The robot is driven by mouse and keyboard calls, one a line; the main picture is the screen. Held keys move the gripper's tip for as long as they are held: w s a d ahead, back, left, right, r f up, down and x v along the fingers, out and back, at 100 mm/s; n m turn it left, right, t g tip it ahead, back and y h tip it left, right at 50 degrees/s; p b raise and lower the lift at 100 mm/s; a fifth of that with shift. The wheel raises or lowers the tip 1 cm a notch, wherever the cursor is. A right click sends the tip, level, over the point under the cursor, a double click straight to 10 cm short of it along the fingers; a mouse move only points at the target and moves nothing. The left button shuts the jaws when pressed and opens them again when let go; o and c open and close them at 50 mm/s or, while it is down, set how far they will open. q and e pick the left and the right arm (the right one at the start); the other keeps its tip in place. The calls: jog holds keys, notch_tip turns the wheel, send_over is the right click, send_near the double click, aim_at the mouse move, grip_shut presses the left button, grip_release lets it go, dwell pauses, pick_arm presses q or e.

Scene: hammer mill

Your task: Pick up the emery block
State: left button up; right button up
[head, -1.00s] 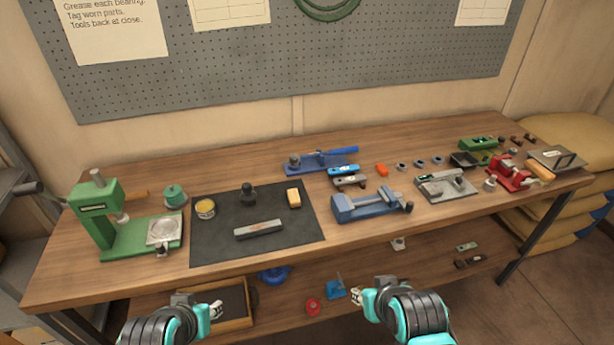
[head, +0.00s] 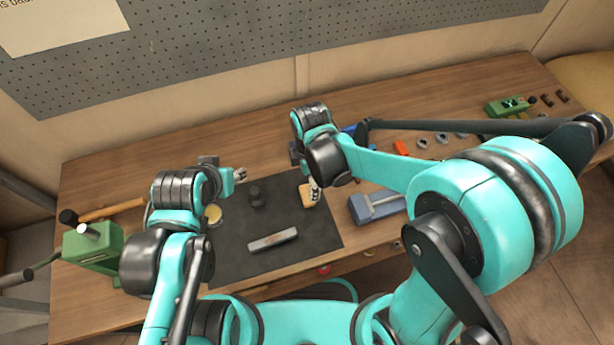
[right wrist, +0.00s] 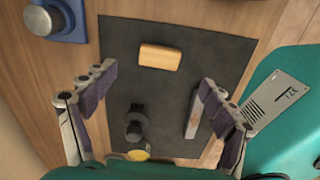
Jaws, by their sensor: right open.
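A tan block (head: 307,195), which I take to be the emery block, lies on the black mat (head: 225,255) near its right edge. It also shows whole in the right wrist view (right wrist: 160,56). My right gripper (head: 314,186) is over this block in the head view and partly covers it. In the right wrist view my right gripper (right wrist: 157,78) is open and empty, with the block just beyond the gap between its fingertips. My left gripper (head: 240,175) is over the mat's left back part; whether its fingers are open is unclear.
A blue vise (head: 375,206) is right of the mat, a green press (head: 92,245) far left. My right arm hides much of the bench's right side.

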aim_at(307, 194)
jog(key=f+b, duration=0.1)
jog(key=f, duration=0.1)
jog(key=f+b, duration=0.1)
jog(key=f, duration=0.2)
jog(key=f+b, duration=0.1)
jog(key=f, duration=0.2)
jog(key=shift+a, duration=0.3)
jog(key=shift+c, duration=0.2)
jog(key=c, duration=1.2)
